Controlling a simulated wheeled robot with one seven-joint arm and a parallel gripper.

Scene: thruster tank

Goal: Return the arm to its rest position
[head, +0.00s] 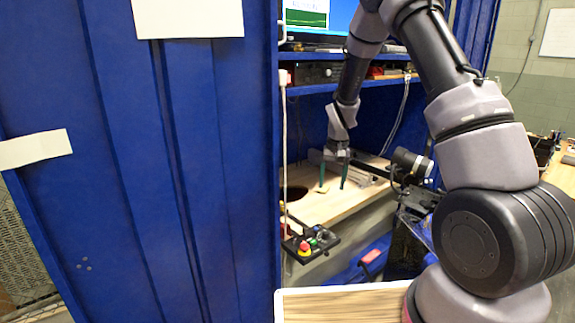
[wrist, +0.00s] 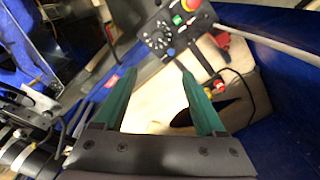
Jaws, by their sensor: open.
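My gripper (head: 332,182) is inside the blue cabinet, pointing down over a light wooden board (head: 350,203). Its two green fingers are apart with nothing between them. My arm reaches from the right side of the head view up and over into the cabinet. In the wrist view my gripper (wrist: 153,82) also shows open and empty, with the wooden board (wrist: 150,110) behind the fingers. Whether the fingertips touch the board cannot be told.
A control box (head: 311,243) with a red button sits at the board's front edge; it also shows in the wrist view (wrist: 170,35). Blue shelves (head: 310,88) with equipment are above. A tall blue panel (head: 150,170) stands left. A dark hole (head: 293,194) is in the board.

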